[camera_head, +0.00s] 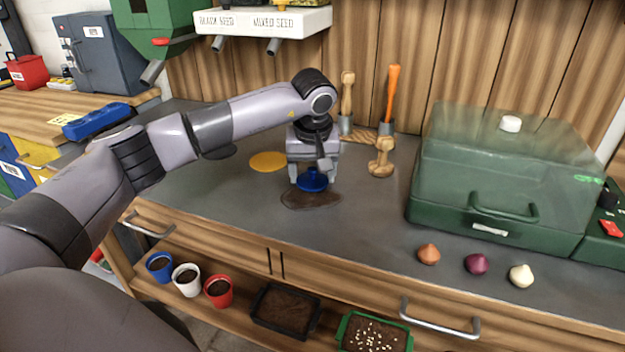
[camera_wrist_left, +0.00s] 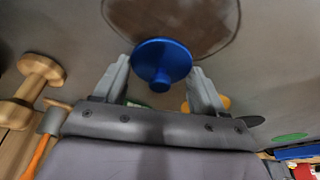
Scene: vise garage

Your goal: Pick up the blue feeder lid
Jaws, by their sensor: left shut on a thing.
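The blue feeder lid (camera_head: 312,180) is a round blue disc with a knob, seen at the middle of the head view. It also shows in the left wrist view (camera_wrist_left: 162,62), between the two fingers. My left gripper (camera_head: 308,184) points down and is shut on the blue lid. The lid is over or near a dark brown round patch (camera_head: 311,199) on the grey worktop; I cannot tell how far it is above the surface. My right gripper is not in view.
A wooden dumbbell-shaped piece (camera_head: 381,157) stands right of my gripper, with upright tools (camera_head: 391,95) behind. A yellow disc (camera_head: 268,161) lies to the left. A green box with a clear cover (camera_head: 500,170) fills the right. Three bulbs (camera_head: 476,264) lie in front of it.

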